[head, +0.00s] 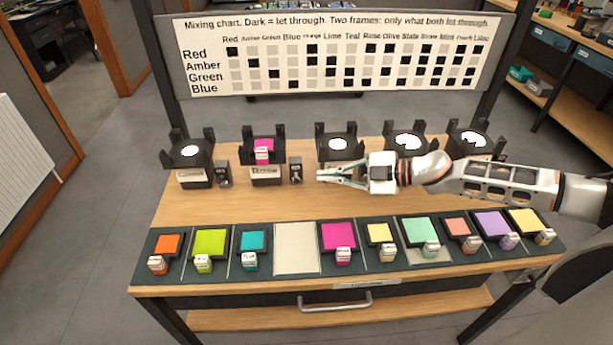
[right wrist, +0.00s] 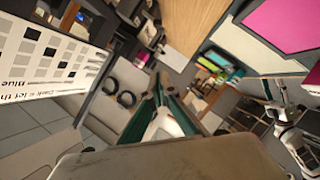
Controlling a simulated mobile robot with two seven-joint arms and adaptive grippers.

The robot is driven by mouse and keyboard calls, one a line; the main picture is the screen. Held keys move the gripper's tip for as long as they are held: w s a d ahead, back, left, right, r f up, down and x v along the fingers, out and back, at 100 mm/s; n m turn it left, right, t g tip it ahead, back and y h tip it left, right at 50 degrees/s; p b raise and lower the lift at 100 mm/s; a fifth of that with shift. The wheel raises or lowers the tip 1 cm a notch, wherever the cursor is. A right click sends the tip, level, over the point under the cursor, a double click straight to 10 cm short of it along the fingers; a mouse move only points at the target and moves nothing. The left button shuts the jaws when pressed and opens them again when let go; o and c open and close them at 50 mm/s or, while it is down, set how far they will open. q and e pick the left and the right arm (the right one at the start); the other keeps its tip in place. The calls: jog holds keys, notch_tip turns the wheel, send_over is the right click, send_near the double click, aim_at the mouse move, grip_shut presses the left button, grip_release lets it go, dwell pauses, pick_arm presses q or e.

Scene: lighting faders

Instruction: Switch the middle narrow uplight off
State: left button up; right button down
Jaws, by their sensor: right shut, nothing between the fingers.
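A row of black uplights stands along the back of the table. The left uplight (head: 190,151) and the centre uplight (head: 338,145) show white discs. Between them, the uplight (head: 263,158) with a pink frame in it has a label that seems to read Rose. A small dark switch box (head: 223,174) sits right of the left uplight's label, and another switch box (head: 296,172) right of the Rose label. My right gripper (head: 320,178) is shut and empty, its tips just right of that second box, in front of the centre uplight. It also shows in the right wrist view (right wrist: 163,98). My left gripper is not in view.
Two more uplights (head: 408,143) stand at the right, behind my right arm. Several coloured frames (head: 339,236) lie in the front tray, with one empty slot (head: 296,248). A mixing chart (head: 340,60) stands behind the table. The wood at the left middle is clear.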

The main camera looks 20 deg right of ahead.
aim_at(296, 178)
jog(key=shift+s+d+f, duration=0.2)
jog(key=shift+d, duration=0.35)
jog(key=shift+s+d+f, duration=0.15)
jog(key=shift+d+f, duration=0.05)
jog(key=shift+d, duration=0.3)
jog(key=shift+a, duration=0.15)
jog(key=w+a+f, duration=0.1)
jog(key=w+a, duration=0.1)
jog(key=w+a+f, duration=0.2)
jog(key=w+a+f+b, duration=0.1)
jog(key=w+a+f, duration=0.1)
jog(key=w, duration=0.1)
jog(key=shift+a+f, duration=0.15)
jog(key=shift+a, duration=0.15)
jog(key=shift+w+d+f+b, duration=0.35)
jog(key=shift+w+d+f, duration=0.05)
jog(key=shift+w, duration=0.05)
jog(key=shift+f, duration=0.1)
